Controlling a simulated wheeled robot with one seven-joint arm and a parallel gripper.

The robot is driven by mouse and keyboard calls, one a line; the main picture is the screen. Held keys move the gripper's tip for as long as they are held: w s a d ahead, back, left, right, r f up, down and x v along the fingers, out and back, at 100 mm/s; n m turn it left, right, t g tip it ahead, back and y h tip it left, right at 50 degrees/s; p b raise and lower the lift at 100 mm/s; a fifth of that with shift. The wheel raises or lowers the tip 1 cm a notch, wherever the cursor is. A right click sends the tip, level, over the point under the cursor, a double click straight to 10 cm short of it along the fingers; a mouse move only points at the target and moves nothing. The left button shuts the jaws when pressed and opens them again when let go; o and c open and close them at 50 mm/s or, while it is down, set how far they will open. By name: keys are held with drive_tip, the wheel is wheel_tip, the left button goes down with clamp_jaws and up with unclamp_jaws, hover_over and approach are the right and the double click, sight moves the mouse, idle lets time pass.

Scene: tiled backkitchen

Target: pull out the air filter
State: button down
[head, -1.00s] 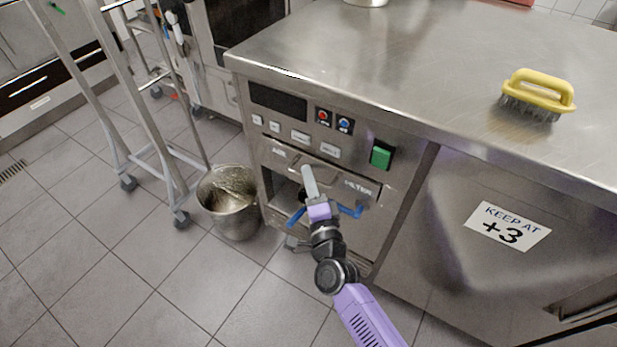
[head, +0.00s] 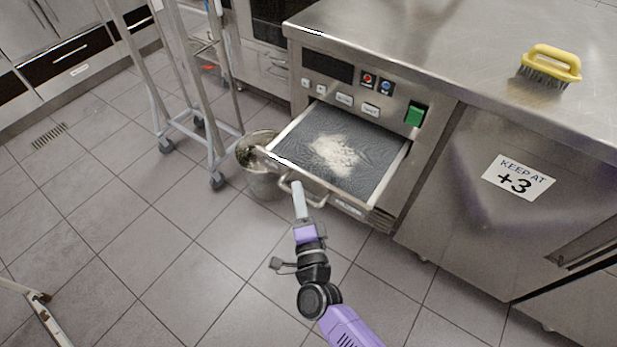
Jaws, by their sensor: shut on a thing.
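The air filter (head: 310,128) sticks well out of the steel unit's front like a drawer. It is a flat tray with a dark mesh and a patch of pale powder on it. Its front edge carries a curved metal handle (head: 318,202) and a partly readable label. My gripper (head: 297,187) is shut on this handle, at the front of the tray. The filter's back end is at the slot under the control panel; whether any of it is still inside is hidden.
A metal bucket (head: 262,180) stands on the floor just left of the filter, partly behind its corner. A wheeled rack (head: 190,100) stands farther left. A yellow brush (head: 550,65) lies on the steel counter.

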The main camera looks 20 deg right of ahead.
drive_tip(key=shift+s+a+f, duration=0.1)
drive_tip(key=shift+s+a, duration=0.6)
drive_tip(key=shift+a, duration=0.15)
drive_tip(key=c, duration=1.5)
unclamp_jaws()
drive_tip(key=shift+w, duration=0.1)
drive_tip(key=shift+s+a+f, duration=0.15)
drive_tip(key=shift+s+a, duration=0.05)
drive_tip(key=shift+s, duration=1.1)
drive_tip(key=shift+s+a+f, duration=0.15)
drive_tip(key=shift+s, duration=1.15)
drive_tip(key=shift+s+a+f, duration=0.15)
drive_tip(key=shift+s+a, duration=0.05)
drive_tip(key=shift+s, duration=1.1)
